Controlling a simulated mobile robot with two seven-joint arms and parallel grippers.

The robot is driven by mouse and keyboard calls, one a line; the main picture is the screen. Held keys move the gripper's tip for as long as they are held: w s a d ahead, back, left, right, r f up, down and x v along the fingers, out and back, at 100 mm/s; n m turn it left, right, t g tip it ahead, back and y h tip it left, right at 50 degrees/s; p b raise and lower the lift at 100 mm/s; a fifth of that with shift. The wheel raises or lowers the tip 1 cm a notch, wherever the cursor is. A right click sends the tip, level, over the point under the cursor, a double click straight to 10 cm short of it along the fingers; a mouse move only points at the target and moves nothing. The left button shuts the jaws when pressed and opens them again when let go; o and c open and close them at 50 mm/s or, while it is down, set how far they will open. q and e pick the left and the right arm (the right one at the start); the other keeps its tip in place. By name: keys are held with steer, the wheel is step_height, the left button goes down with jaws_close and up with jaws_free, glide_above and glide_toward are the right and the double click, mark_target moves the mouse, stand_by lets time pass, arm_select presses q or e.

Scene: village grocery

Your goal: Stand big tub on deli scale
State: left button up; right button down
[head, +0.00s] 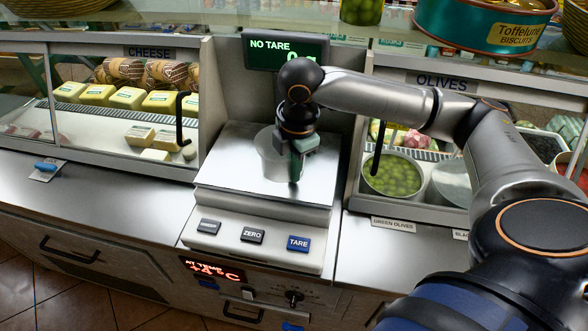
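The big tub (268,157), a clear greyish cup-like container, is over the steel plate of the deli scale (225,175). It looks upright. I cannot tell whether its base touches the plate. My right gripper (297,165) points down at the tub's right side and appears shut on its wall. The gripper hides the tub's right part and some of its rim. The scale display (270,54) reads "NO TARE" and 0 g, partly covered by my arm. My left gripper is not in view.
A glass cheese case (125,95) stands left of the scale. An olive case with a pot of green olives (392,174) stands right. A glass shelf above carries a biscuit tin (480,28). Scale buttons (252,235) are at the front. The left steel counter (110,195) is mostly clear.

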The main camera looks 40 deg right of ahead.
steer(key=shift+f, duration=0.15)
steer(key=c, duration=1.5)
jaws_free()
steer(key=shift+f, duration=0.1)
steer(key=shift+c, duration=0.2)
steer(key=o, duration=0.5)
steer(key=shift+c, duration=0.2)
step_height(320, 180, up, 12)
steer(key=s+p, duration=0.1)
